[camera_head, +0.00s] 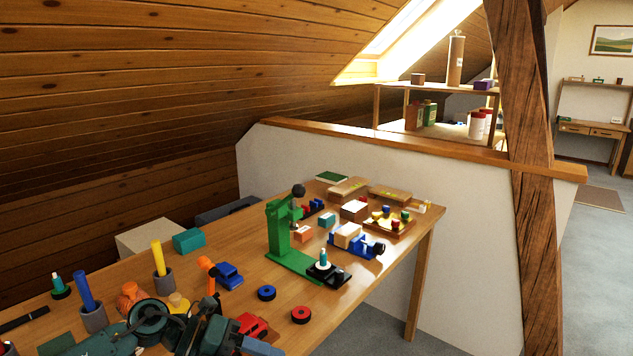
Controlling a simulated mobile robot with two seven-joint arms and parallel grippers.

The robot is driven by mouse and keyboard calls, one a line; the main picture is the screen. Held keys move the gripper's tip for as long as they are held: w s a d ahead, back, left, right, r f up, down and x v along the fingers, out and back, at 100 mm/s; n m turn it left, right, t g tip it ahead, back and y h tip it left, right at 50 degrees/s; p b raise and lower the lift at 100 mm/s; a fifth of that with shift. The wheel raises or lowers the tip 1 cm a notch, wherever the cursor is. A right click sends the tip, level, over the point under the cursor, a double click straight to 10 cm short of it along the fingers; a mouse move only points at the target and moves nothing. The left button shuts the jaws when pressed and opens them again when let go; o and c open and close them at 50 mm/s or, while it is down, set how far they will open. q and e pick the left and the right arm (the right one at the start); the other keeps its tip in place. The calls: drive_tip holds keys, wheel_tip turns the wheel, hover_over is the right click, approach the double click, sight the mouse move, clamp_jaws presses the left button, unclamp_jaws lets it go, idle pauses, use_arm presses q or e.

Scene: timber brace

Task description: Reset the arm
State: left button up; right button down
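A dark teal and black jointed arm, which looks like my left arm, crosses the bottom of the head view above the front of the wooden table (350,293). Its dark end, seemingly my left gripper (222,334), is by a red block-like object (254,327). The fingertips are not clear, so I cannot tell whether it is open or holds anything. My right gripper is not in view.
A green press-like stand (278,235) stands mid-table, with a blue vise (372,247) to its right. Blue (267,293) and red (301,315) rings lie in front. A blue cylinder (86,289) and a yellow cylinder (158,258) stand in holders. A timber post (535,200) rises at right.

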use_arm(q)
drive_tip(key=s+d+r+n+t+h+b, duration=0.1)
drive_tip(key=s+d+n+t+h+b, duration=0.2)
drive_tip(key=s+d+n+t+h, duration=0.7)
drive_tip(key=s+a+f+n+y+p, duration=0.4)
drive_tip(key=a+n+y+p, duration=0.2)
drive_tip(key=n+y, duration=0.3)
drive_tip(key=s+a+f+n+y+p, duration=0.3)
drive_tip(key=a+f+n+y+p, duration=0.2)
drive_tip(key=n+y, duration=0.5)
drive_tip(key=a+n+p, duration=0.2)
drive_tip(key=a+n, duration=0.1)
drive_tip(key=n, duration=0.2)
drive_tip(key=shift+s+a+n, duration=0.15)
drive_tip(key=shift+s+n, duration=0.25)
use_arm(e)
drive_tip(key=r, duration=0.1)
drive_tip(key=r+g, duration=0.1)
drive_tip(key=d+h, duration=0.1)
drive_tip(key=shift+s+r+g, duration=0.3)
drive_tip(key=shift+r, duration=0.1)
